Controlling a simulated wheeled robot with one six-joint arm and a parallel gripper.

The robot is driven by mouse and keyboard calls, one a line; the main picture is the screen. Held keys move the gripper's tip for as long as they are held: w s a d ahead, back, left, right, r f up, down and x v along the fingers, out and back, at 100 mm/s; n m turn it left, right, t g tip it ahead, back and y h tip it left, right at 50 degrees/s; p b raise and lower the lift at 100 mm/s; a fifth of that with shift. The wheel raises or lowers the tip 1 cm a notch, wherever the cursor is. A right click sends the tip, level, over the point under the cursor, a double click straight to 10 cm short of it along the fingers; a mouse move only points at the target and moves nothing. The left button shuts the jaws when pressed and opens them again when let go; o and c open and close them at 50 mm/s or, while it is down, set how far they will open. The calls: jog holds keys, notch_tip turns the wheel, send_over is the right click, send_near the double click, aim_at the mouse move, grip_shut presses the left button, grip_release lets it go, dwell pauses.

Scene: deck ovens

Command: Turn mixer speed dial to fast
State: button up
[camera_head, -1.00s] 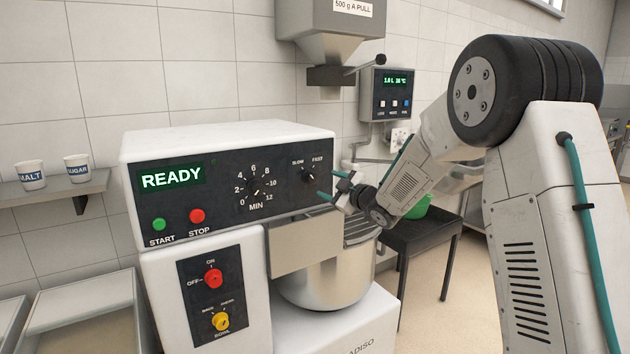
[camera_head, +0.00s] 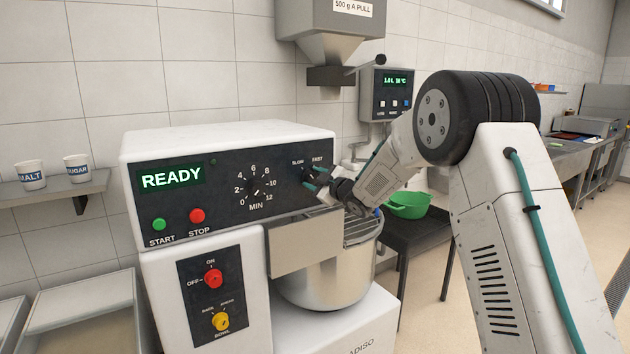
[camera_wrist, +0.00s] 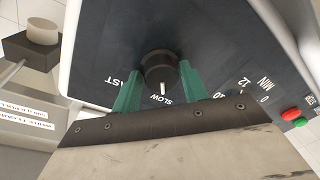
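The mixer's speed dial is a small black knob on the dark control panel, between the SLOW and FAST labels. In the wrist view the speed dial (camera_wrist: 160,70) has its white pointer line aimed towards the SLOW label (camera_wrist: 162,98). My gripper (camera_head: 312,180) is at the panel. In the wrist view its two green fingers (camera_wrist: 157,85) are open, one on each side of the dial, with gaps visible between fingers and knob. In the head view the fingers partly hide the dial.
The mixer panel also has a minute dial (camera_head: 254,187), a green start button (camera_head: 159,225) and a red stop button (camera_head: 197,216). A steel mixing bowl (camera_head: 330,282) sits below my gripper. A green bowl (camera_head: 408,206) stands on a dark table to the right.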

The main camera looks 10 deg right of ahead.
jog(key=shift+f, duration=0.15)
jog(key=c, duration=0.3)
jog(key=shift+m, duration=0.3)
jog(key=m, duration=0.3)
jog(key=shift+a+f+m, duration=0.1)
jog(key=shift+f+m, duration=0.1)
jog(key=shift+m, duration=0.2)
jog(key=m, duration=0.3)
jog(key=shift+s+m+t, duration=0.15)
jog(key=shift+m+t, duration=0.25)
jog(key=shift+c, duration=0.4)
jog(key=m, duration=0.5)
jog(key=shift+r+t+h, duration=0.2)
jog(key=shift+t+h, duration=0.1)
jog(key=shift+c, duration=0.2)
jog(key=shift+r+m, duration=0.1)
jog(key=shift+m, duration=0.5)
jog(key=shift+r+m, duration=0.2)
jog(key=shift+m, duration=0.1)
